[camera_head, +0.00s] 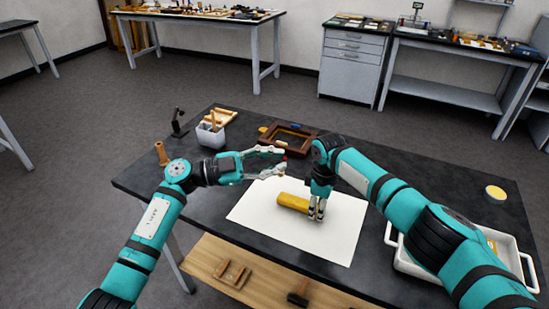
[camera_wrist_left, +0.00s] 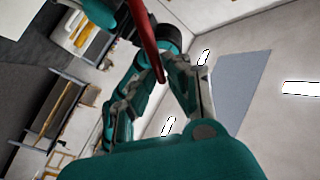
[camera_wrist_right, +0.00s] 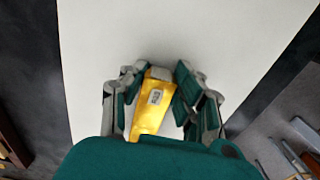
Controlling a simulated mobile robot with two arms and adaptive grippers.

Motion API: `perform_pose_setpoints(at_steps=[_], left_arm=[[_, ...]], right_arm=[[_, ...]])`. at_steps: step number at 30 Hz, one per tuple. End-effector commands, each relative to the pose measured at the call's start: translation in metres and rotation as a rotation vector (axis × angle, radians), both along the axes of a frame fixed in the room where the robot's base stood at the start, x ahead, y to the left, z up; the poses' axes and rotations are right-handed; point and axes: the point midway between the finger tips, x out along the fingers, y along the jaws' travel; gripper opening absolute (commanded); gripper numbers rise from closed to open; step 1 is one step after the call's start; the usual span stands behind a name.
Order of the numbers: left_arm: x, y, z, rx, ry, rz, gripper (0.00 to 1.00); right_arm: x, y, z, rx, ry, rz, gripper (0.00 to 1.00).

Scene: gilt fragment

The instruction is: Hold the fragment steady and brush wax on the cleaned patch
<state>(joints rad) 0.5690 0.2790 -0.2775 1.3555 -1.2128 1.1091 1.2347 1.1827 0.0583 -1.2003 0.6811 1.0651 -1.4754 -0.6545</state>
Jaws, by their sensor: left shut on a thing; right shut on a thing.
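The gilt fragment (camera_head: 292,202) is a yellow bar lying on a white sheet (camera_head: 258,213). My right gripper (camera_head: 316,212) points down and is shut on the fragment's right end. In the right wrist view the fragment (camera_wrist_right: 150,117) sits between the fingers of my right gripper (camera_wrist_right: 160,88), with a small pale patch (camera_wrist_right: 156,97) on top. My left gripper (camera_head: 280,162) is above the sheet's far edge, apart from the fragment. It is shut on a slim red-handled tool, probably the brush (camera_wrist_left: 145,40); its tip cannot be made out.
A round tin with a yellow top (camera_head: 495,193) stands at the table's right. A white tray (camera_head: 408,264) is partly behind my right arm. A brown frame (camera_head: 312,134), a white cup (camera_head: 211,137) and a wooden cylinder (camera_head: 161,154) stand along the far and left edges.

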Motion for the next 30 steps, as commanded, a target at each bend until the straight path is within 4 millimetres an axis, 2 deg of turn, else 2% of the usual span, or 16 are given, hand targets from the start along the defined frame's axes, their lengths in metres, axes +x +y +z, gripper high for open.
perform_pose_setpoints(at_steps=[19,21,30], left_arm=[[0.000,-0.001,-0.059,-0.001,0.003,0.001,0.00],[0.000,-0.001,-0.070,-0.001,0.004,0.000,0.00],[-0.010,-0.027,-0.074,-0.001,0.001,-0.003,0.00]], right_arm=[[0.000,0.000,0.000,0.000,0.000,0.000,0.00],[0.000,0.000,0.000,0.000,0.000,0.000,0.00],[0.000,0.000,0.000,0.001,0.000,0.000,0.00]])
